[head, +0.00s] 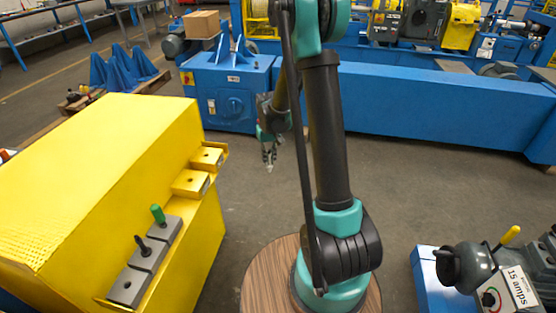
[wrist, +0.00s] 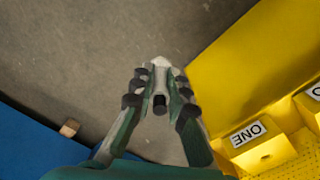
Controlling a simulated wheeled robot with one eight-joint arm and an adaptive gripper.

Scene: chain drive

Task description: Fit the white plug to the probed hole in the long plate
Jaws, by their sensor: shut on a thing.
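My gripper (head: 268,152) hangs in mid-air over the floor, right of the yellow cabinet. It is shut on the white plug (head: 269,168), whose pale tip points down below the fingers. In the wrist view, my gripper (wrist: 158,85) has the plug's white end (wrist: 160,62) showing beyond the fingertips, with a dark round end between the fingers. A yellow block labelled ONE (wrist: 250,145) has a hole and lies to the lower right, apart from the gripper. I cannot tell which piece is the long plate or which hole is the probed one.
The yellow cabinet (head: 95,150) has a side ledge carrying grey blocks (head: 127,288) and yellow blocks (head: 190,183). A green plug (head: 158,214) and a black plug (head: 142,245) stand in grey blocks. A blue machine (head: 228,95) stands behind.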

